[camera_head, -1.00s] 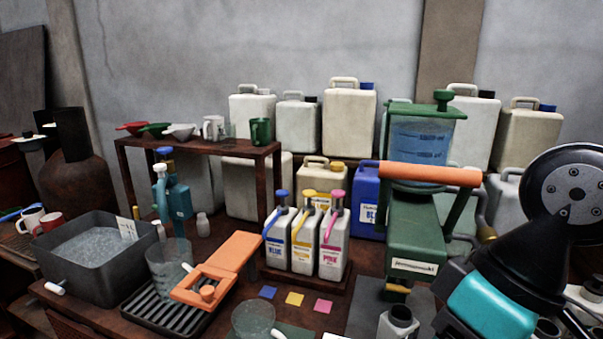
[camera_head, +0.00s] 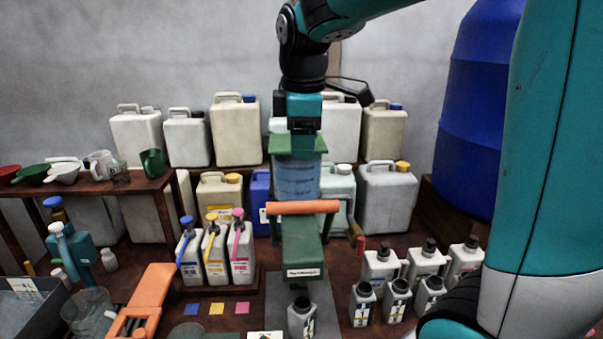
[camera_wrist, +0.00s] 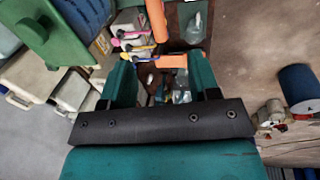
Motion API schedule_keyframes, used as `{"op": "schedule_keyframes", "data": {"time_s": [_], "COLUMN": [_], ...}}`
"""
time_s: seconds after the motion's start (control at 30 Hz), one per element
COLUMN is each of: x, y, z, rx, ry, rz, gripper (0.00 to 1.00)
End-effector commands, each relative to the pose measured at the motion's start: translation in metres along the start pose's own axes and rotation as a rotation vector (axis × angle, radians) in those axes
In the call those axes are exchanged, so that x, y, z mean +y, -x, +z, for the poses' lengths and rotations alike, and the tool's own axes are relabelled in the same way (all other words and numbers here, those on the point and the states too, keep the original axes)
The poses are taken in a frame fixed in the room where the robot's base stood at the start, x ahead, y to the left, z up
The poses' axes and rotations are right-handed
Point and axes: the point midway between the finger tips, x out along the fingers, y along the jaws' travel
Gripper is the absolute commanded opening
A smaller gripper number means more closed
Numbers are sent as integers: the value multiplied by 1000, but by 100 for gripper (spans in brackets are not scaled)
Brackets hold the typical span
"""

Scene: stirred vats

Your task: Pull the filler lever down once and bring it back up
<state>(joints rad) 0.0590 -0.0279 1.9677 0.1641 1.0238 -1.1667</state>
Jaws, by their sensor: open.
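The filler is a green machine (camera_head: 302,250) with a blue, water-filled tank (camera_head: 296,182) under a green lid (camera_head: 280,147). Its orange lever handle (camera_head: 303,207) is a horizontal bar across the front, at the height of the tank's lower edge. My gripper (camera_head: 303,147) hangs pointing down in front of the lid, above the handle and apart from it. In the wrist view, my gripper (camera_wrist: 160,65) has its fingers wide apart with nothing held. An orange bar that looks like the handle (camera_wrist: 157,20) lies beyond the fingertips. A grey bottle (camera_head: 301,318) stands below the filler.
Pump bottles (camera_head: 215,255) stand left of the filler. Several small grey bottles (camera_head: 380,268) stand to its right. Jerrycans (camera_head: 237,130) line the wall behind. An orange tool (camera_head: 150,290) is at front left and a large blue barrel (camera_head: 480,110) at right.

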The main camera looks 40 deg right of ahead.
Motion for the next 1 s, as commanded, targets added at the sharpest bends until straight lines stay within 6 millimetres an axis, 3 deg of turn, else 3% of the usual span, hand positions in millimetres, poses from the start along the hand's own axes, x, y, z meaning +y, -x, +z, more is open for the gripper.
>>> {"op": "schedule_keyframes", "data": {"time_s": [0.07,0.17,0.7,1.0], "x": [9,11,10,10], "y": [8,0,-115,-159], "z": [5,6,7,7], "rx": [-12,-18,-18,-15], "ry": [10,18,18,18], "rz": [4,2,-2,3], "gripper": [56,56,56,56]}}
